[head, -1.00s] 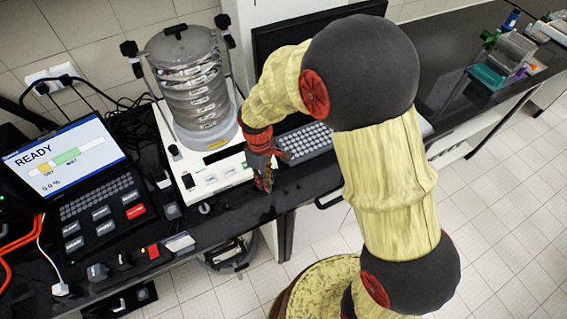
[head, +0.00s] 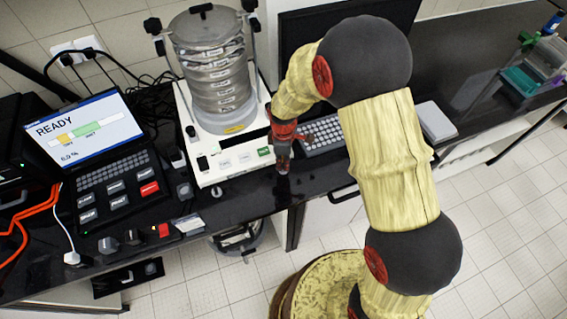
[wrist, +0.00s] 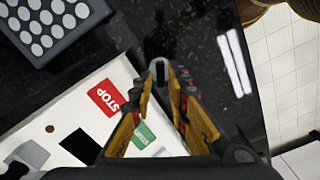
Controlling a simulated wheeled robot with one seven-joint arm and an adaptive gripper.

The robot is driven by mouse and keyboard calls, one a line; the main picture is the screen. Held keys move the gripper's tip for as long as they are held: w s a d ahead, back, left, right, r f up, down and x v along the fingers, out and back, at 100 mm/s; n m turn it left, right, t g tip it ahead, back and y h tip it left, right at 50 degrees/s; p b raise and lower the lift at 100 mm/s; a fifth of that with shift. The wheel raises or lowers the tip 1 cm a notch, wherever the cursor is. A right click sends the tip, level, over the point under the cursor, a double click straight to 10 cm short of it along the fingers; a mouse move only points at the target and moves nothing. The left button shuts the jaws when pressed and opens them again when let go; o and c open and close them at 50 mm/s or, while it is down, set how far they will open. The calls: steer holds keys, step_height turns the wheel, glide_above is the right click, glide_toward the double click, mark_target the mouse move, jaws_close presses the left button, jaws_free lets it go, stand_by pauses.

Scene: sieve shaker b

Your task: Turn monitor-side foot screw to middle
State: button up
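The sieve shaker (head: 213,60) stands on the black bench, a stack of metal sieves on a white base (head: 220,170). My gripper (head: 283,168) points down at the base's front right corner, on the side of the dark monitor (head: 300,35). In the wrist view my gripper's fingertips (wrist: 165,75) come close together just beyond the base edge, near the red STOP label (wrist: 107,98). A small grey piece shows between the tips. I cannot tell whether it is the foot screw or part of a finger. The monitor-side foot screw is not clearly visible in the head view.
A keyboard (head: 322,135) lies right of my gripper, in front of the monitor. A control unit with a READY screen (head: 80,130) stands left of the shaker. Small boxes lie along the bench's front edge. Coloured racks (head: 530,65) stand far right.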

steer(key=shift+f, duration=0.6)
jaws_close()
